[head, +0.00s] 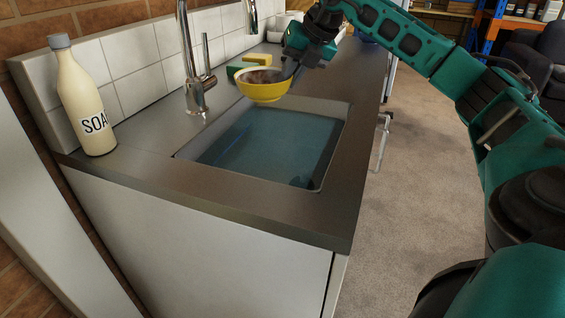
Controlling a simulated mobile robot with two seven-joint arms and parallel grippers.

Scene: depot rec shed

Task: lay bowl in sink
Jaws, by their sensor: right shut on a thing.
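A yellow bowl (262,91) with a brownish inside is held in the air over the far left edge of the sink. My right gripper (291,70) is shut on the bowl's right rim. The bowl looks nearly upright. The sink (265,145) is a rectangular basin filled with bluish water, set in a metal counter. Some dark shapes show in the water, too unclear to name. My left gripper is not in view.
A chrome tap (194,85) stands at the sink's left rear. A cream soap bottle (84,105) stands on the counter at left. Yellow and green sponges (250,62) lie behind the bowl. Open floor (420,190) lies to the right.

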